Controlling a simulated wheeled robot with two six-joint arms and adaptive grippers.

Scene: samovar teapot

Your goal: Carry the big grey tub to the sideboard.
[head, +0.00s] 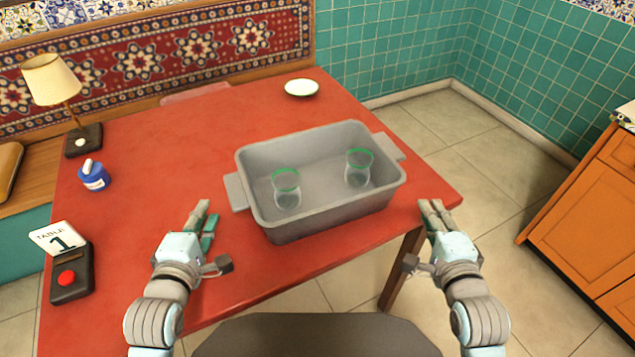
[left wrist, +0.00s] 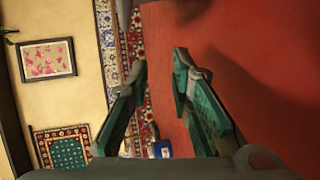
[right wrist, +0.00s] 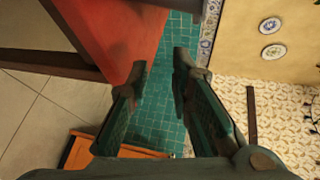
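The big grey tub (head: 320,222) stands upright on the red table, near its front right edge. It has a handle lug at each end, the left one (head: 235,191) and the right one (head: 388,146). Two clear glasses with green rims, one at left (head: 286,190) and one at right (head: 359,168), stand inside it. My left gripper (head: 208,215) is left of the tub, apart from its left lug. My right gripper (head: 437,207) is right of the tub, by the table's right corner, apart from it. Both wrist views show open, empty fingers (left wrist: 160,70) (right wrist: 162,70).
An orange wooden cabinet (head: 590,210), perhaps the sideboard, stands at the far right across tiled floor (head: 460,135).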

